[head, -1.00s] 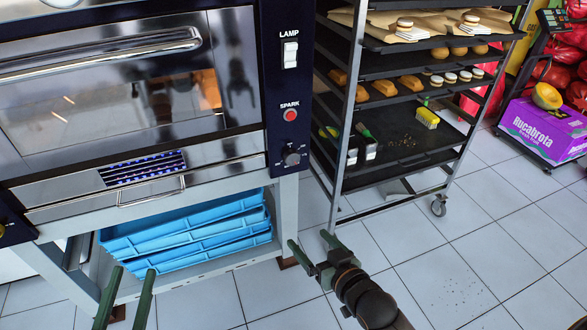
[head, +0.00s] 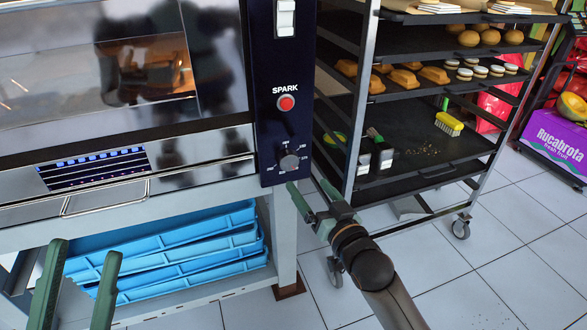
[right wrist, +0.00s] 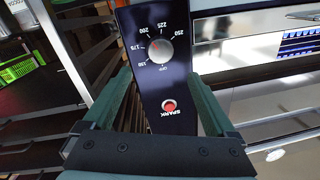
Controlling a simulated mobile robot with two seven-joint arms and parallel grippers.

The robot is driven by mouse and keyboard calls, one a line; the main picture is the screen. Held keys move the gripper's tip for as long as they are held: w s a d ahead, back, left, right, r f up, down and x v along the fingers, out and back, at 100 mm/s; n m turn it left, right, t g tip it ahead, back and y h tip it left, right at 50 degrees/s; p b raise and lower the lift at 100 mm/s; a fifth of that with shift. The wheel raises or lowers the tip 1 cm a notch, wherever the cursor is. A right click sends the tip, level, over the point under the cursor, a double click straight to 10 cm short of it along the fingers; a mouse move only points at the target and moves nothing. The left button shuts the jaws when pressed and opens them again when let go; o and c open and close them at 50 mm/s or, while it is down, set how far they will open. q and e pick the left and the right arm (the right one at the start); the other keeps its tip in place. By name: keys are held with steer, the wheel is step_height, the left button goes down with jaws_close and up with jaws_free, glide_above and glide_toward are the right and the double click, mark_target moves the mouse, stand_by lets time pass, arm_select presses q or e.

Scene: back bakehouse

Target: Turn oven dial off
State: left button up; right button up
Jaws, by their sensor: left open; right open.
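The oven dial (head: 289,162) is a grey round knob low on the dark control panel (head: 270,110), with a ring of printed marks. In the right wrist view the dial (right wrist: 160,52) stands beyond and between the fingers, with numbers from 150 to 250 and OFF around it; the pointer's setting is too small to tell. My right gripper (head: 308,194) is open and empty, just below the dial and apart from it. It also shows in the right wrist view (right wrist: 158,95). My left gripper (head: 82,265) is open and empty in front of the blue trays.
A red SPARK button (head: 286,102) and a white switch (head: 285,18) sit above the dial. The oven door (head: 90,80) is shut. Blue trays (head: 170,265) lie under the oven. A wheeled rack (head: 420,165) with baked goods stands close on the right.

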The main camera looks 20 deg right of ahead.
mark_target(291, 162)
steer(key=w+b, duration=0.1)
steer(key=w, duration=0.2)
steer(key=w+b, duration=0.1)
steer(key=w, duration=0.2)
steer(key=w+a+b, duration=0.1)
steer(key=w, duration=0.2)
steer(key=shift+w+a, duration=0.1)
steer(key=shift+w, duration=0.1)
